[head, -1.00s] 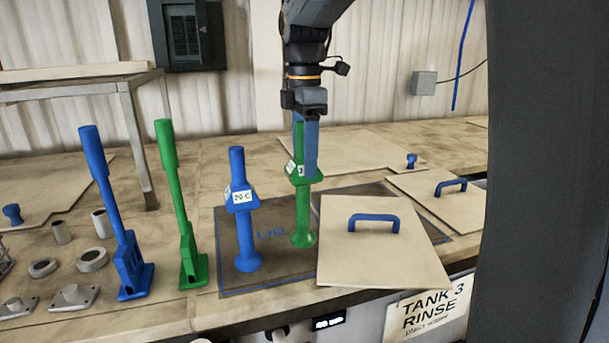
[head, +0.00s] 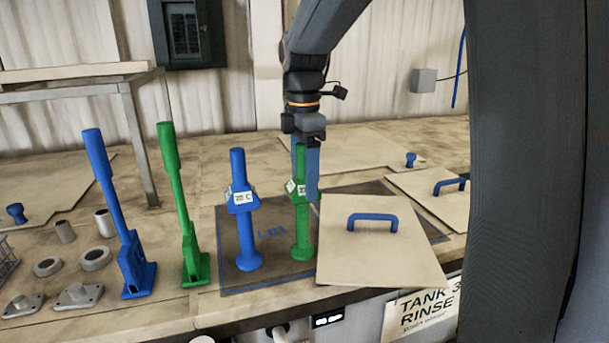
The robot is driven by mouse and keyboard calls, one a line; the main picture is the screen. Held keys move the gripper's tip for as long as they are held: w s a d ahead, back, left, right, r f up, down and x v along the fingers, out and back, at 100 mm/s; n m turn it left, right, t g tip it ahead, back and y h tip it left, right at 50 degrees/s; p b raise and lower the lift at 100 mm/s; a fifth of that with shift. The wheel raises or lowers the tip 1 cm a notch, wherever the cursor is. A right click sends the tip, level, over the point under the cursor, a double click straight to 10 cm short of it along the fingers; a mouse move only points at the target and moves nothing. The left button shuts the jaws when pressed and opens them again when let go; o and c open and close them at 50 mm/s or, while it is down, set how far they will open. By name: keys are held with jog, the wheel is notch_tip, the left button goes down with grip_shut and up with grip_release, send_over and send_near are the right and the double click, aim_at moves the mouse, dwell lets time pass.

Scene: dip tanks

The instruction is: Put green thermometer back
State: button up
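The green thermometer (head: 302,235) is upright, with a round foot, a collar with white labels and a thin stem. My gripper (head: 306,170) is around its upper stem from above, one blue-grey finger in front on the right, and looks shut on it. The foot is over the dark, blue-outlined mat (head: 272,268); I cannot tell whether it touches. A similar blue thermometer (head: 247,228) marked 20 C stands on the mat to its left.
A loose lid (head: 385,262) with a blue handle lies close right of the green thermometer. A green lever tool (head: 185,215) and a blue one (head: 122,215) stand to the left. Small metal fittings (head: 78,295) lie further left.

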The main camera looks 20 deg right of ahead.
notch_tip(320, 180, up, 12)
jog(key=b, duration=0.4)
jog(key=shift+r+b, duration=0.15)
jog(key=shift+b, duration=0.15)
jog(key=shift+d, duration=0.1)
